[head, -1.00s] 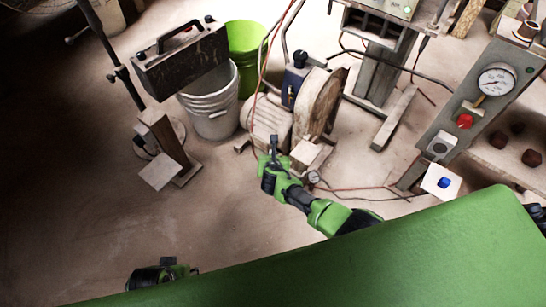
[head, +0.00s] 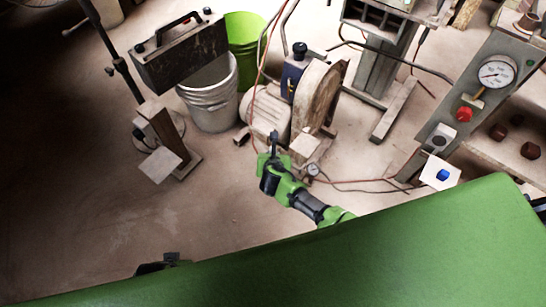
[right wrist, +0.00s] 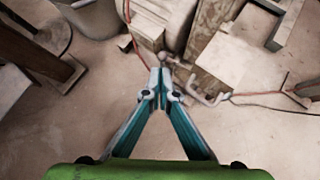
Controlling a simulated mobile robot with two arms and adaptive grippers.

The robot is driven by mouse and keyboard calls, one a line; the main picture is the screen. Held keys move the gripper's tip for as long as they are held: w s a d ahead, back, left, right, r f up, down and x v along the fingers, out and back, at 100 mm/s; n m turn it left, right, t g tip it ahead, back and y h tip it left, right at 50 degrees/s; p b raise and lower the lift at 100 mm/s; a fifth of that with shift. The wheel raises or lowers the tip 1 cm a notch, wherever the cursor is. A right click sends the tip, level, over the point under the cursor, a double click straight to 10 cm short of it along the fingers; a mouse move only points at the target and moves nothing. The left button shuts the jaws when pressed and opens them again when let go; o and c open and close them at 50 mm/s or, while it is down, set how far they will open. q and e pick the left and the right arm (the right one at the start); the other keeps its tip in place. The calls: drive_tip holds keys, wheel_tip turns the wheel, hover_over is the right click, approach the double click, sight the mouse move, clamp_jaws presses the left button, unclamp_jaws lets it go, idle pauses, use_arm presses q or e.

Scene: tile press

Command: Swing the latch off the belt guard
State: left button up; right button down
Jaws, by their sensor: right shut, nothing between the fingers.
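The belt guard (head: 316,97), a worn, brownish upright round housing, stands beside the pale ribbed motor (head: 268,119) in the head view. A pale block (head: 304,147) sits at its foot; the block also shows in the right wrist view (right wrist: 223,60). My right gripper (head: 274,137) is in front of the motor, left of the block. In the right wrist view its fingertips (right wrist: 160,73) are together and empty, close to a small grey metal rod end (right wrist: 166,57). I cannot tell whether this is the latch or whether they touch. Only a dark part of my left arm shows at the bottom.
A white bucket (head: 212,105) and a green bucket (head: 243,50) stand behind left. A panel with a gauge (head: 497,72) stands right. Hoses cross the floor (head: 370,182) near my right arm.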

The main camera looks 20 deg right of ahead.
drive_tip(key=v, duration=0.7)
use_arm(q)
drive_tip(key=s+a+f+p, duration=0.1)
drive_tip(key=s+f+p, duration=0.2)
drive_tip(key=s+p, duration=0.6)
drive_tip(key=s+a+f+g+p, duration=0.1)
drive_tip(key=s+a+f+p, duration=0.1)
drive_tip(key=s+p, duration=0.6)
drive_tip(key=s+f, duration=0.1)
drive_tip(key=s, duration=0.1)
drive_tip(key=shift+s+a+g+p, duration=0.2)
drive_tip(key=shift+s+g+p, duration=0.1)
drive_tip(key=shift+s+p, duration=0.1)
use_arm(e)
drive_tip(key=s+d+f+m+g, duration=0.2)
drive_tip(key=s+d+f+m, duration=0.1)
drive_tip(key=s+m, duration=0.7)
drive_tip(key=s+d+f+m+g+y, duration=0.1)
drive_tip(key=s+d+f+m+g, duration=0.2)
drive_tip(key=s, duration=1.6)
drive_tip(key=s+d+f+m+g+y, duration=0.1)
drive_tip(key=s+d+f+m+g, duration=0.2)
drive_tip(key=s+f+m, duration=0.4)
drive_tip(key=s+d+m, duration=0.1)
drive_tip(key=s+m, duration=0.7)
drive_tip(key=m, duration=0.1)
drive_tip(key=shift+s+f+m, duration=0.25)
drive_tip(key=shift+f+m, duration=0.05)
drive_tip(key=shift+f, duration=0.05)
drive_tip(key=shift+d, duration=0.1)
